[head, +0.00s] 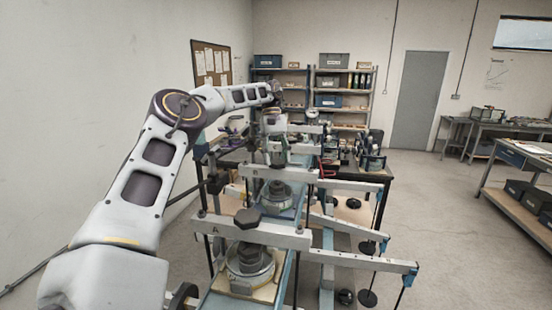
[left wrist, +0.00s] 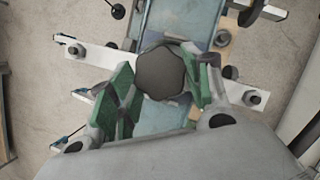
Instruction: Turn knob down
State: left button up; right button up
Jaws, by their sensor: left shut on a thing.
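A dark, lobed knob (left wrist: 163,72) sits between the green fingers of my left gripper (left wrist: 166,86) in the left wrist view. The fingers are shut on it from both sides. The knob is on a pale crossbar (left wrist: 100,58) of a lever frame. In the head view my left gripper (head: 276,148) points down at a far frame in the row, and the knob there is hidden by it. A nearer dark knob (head: 247,217) tops the frame marked A, with nothing touching it. My right gripper is not in view.
Lever frames stand in a row, with long pale beams (head: 358,260) reaching right and dark weights (head: 367,298) hanging low. Shelves (head: 342,95) and a grey door (head: 416,100) are at the back. Open floor (head: 445,235) lies to the right, before a workbench (head: 520,160).

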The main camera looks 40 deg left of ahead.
pick_arm(q)
jog(key=shift+w+m, duration=0.1)
jog(key=shift+m, duration=0.5)
jog(key=shift+m+g, duration=0.3)
jog(key=o, duration=1)
jog(key=shift+o, duration=0.2)
jog(key=shift+n, duration=0.7)
jog(key=shift+n+t+h, duration=0.3)
jog(key=shift+n+t, duration=0.4)
jog(key=shift+n, duration=0.6)
jog(key=shift+s+a+n+t, duration=0.1)
jog(key=shift+n+t, duration=0.2)
jog(key=shift+n, duration=0.5)
jog(key=shift+s+d+n+t, duration=0.15)
jog(key=shift+n+t, duration=0.15)
jog(key=shift+n, duration=0.5)
jog(key=shift+s+a+n+t, duration=0.15)
jog(key=shift+n+t, duration=0.15)
jog(key=shift+n, duration=0.5)
jog(key=shift+s+n+t, duration=0.1)
jog(key=shift+n+t, duration=0.7)
jog(key=shift+n, duration=1.4)
